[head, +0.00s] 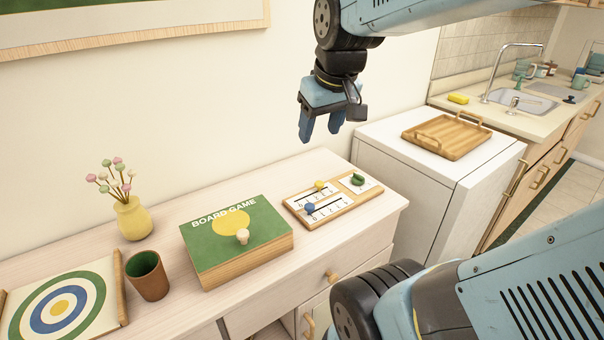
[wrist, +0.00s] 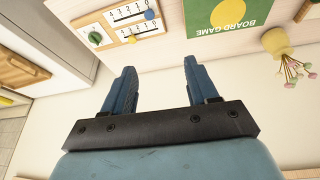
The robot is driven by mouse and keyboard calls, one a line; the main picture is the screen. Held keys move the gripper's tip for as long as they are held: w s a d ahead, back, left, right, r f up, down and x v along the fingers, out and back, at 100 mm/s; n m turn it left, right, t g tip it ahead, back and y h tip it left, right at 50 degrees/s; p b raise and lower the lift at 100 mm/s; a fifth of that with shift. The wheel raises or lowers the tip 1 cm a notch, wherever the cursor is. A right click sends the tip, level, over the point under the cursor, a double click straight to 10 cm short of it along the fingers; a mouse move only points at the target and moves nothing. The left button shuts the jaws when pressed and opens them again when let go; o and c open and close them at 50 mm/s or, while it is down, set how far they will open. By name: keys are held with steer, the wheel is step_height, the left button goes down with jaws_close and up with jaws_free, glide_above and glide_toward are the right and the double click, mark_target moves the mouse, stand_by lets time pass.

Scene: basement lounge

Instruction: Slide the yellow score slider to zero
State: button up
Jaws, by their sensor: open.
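The yellow score slider (head: 319,184) is a small knob on the rear track of a wooden scoreboard (head: 345,209) on the dresser. It stands partway along its track, and it also shows in the wrist view (wrist: 131,39). A blue slider (head: 309,208) sits on the front track, near its left end in the head view. A green knob (head: 357,179) is on the board's right panel. My gripper (head: 320,132) is open and empty, fingers pointing down, well above the dresser and apart from the board.
A green board game box (head: 215,259) with a pale knob stands left of the scoreboard. A brown cup (head: 147,277), yellow vase (head: 134,220) and target board (head: 100,323) are farther left. A white cabinet (head: 427,180) with a wooden tray (head: 447,149) stands at right. The wall is close behind.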

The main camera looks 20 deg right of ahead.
steer(key=w+d+f+n+g, duration=0.1)
steer(key=w+d+f, duration=0.2)
steer(key=w, duration=0.3)
steer(key=w+d+f+n+g, duration=0.1)
steer(key=w+d+f, duration=0.2)
steer(key=w, duration=0.3)
steer(key=n+g, duration=0.2)
glide_above(321, 183)
step_height(321, 183, down, 8)
step_height(321, 183, down, 14)
steer(key=shift+a+f, duration=0.1)
jaws_close()
